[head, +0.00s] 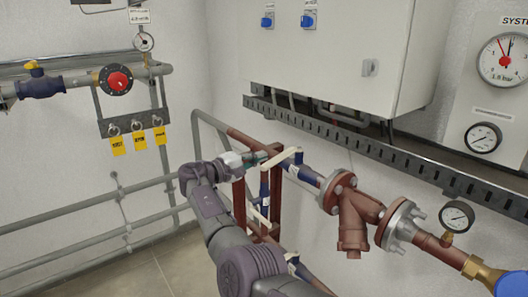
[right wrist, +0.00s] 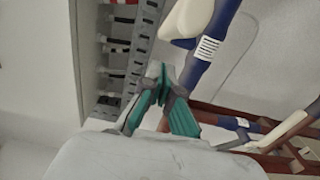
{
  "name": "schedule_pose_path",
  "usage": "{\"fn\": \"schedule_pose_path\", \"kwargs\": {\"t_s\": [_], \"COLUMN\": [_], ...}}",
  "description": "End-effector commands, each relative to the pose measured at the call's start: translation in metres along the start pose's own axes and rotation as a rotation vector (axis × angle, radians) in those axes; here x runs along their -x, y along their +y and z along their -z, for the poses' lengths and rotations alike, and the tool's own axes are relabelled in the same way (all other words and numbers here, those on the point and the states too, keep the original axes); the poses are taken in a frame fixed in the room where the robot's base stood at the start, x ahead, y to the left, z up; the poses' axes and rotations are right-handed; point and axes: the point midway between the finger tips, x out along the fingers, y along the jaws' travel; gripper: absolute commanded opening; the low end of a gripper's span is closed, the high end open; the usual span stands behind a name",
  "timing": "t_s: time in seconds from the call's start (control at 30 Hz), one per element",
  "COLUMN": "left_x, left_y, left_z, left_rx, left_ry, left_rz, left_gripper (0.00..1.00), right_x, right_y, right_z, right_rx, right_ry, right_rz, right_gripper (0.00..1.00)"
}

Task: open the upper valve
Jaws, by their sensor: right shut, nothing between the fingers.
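The upper valve (head: 299,170) is a blue body on the red-brown pipe along the right wall, with a cream lever (head: 285,157). My right gripper (head: 262,157) is at the lever's left end; whether they touch is unclear in the head view. In the right wrist view the shut, empty gripper (right wrist: 162,82) with teal pads points at the blue valve body (right wrist: 214,42). The lever (right wrist: 190,18) shows only in part there, cut by the top edge, just beyond the fingertips. My left gripper is not in view.
A perforated cable tray (head: 350,145) runs above the pipe, under a grey cabinet (head: 340,60). A red-brown strainer (head: 355,222) with flanges is right of the valve. A lower valve with a cream lever (right wrist: 294,124) and red-brown pipes stand below.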

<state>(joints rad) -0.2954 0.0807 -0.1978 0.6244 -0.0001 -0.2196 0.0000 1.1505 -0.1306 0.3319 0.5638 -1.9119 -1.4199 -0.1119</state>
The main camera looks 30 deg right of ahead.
Motion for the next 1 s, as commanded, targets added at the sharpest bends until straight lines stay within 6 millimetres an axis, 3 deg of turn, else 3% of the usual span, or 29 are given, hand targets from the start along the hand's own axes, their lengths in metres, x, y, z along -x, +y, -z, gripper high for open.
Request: {"fn": "schedule_pose_path", "kwargs": {"t_s": [0.2,0.77,1.0], "left_x": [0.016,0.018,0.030], "left_y": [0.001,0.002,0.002], "left_z": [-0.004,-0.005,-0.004], "left_rx": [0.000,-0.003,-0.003], "left_ry": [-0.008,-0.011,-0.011], "left_rz": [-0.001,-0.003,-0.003], "left_gripper": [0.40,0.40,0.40], "right_x": [-0.003,-0.005,-0.011], "right_y": [0.001,0.000,0.002], "right_z": [-0.014,-0.020,-0.027], "right_rx": [-0.001,0.000,0.000], "right_ry": [0.001,0.002,0.028], "right_rz": [0.002,0.001,0.000], "right_gripper": [0.00,0.00,0.00]}}
